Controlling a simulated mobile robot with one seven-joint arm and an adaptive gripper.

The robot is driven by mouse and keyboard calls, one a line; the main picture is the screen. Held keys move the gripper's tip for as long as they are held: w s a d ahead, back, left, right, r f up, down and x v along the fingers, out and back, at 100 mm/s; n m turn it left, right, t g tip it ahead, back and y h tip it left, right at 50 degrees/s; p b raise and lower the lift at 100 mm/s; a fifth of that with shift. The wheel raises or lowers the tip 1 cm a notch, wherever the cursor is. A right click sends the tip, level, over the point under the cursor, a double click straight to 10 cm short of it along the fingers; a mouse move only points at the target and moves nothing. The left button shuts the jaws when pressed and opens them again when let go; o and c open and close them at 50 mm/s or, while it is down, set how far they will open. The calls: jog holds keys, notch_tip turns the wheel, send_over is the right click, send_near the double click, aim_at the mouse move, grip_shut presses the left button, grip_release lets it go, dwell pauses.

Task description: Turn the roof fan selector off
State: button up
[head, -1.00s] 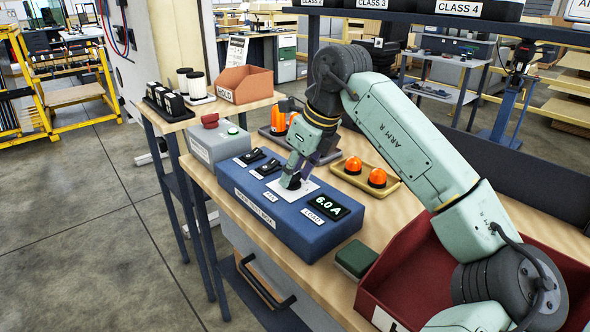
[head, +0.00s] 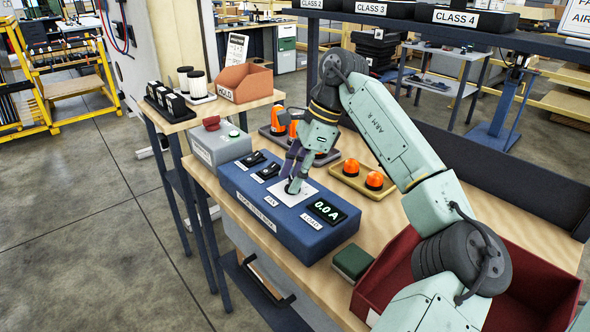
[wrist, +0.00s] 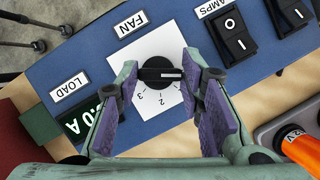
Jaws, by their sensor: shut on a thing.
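The fan selector is a black round knob (wrist: 160,74) with a raised bar, on a white dial plate (wrist: 150,112) marked FAN. In the wrist view the bar lies level, its white mark toward the right, past the 1. The 2 and 3 show below; any mark behind the right finger is hidden. My gripper (wrist: 159,72) is shut on the knob, one finger at each end of the bar. In the head view my gripper (head: 293,185) stands over the blue box (head: 290,232), largely covering the knob. The load display (head: 327,210) reads 0.0 A.
Two black rocker switches (head: 262,166) sit beside the dial on the blue box. A grey box with a red button (head: 211,123), a tray with orange lamps (head: 363,175), a green block (head: 352,261) and a red bin (head: 400,262) stand close by.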

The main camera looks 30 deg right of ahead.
jog(key=shift+n, duration=0.6)
jog(key=shift+g, duration=0.3)
jog(key=o, duration=1.2)
jog(key=shift+c, duration=0.2)
jog(key=v, duration=1.2)
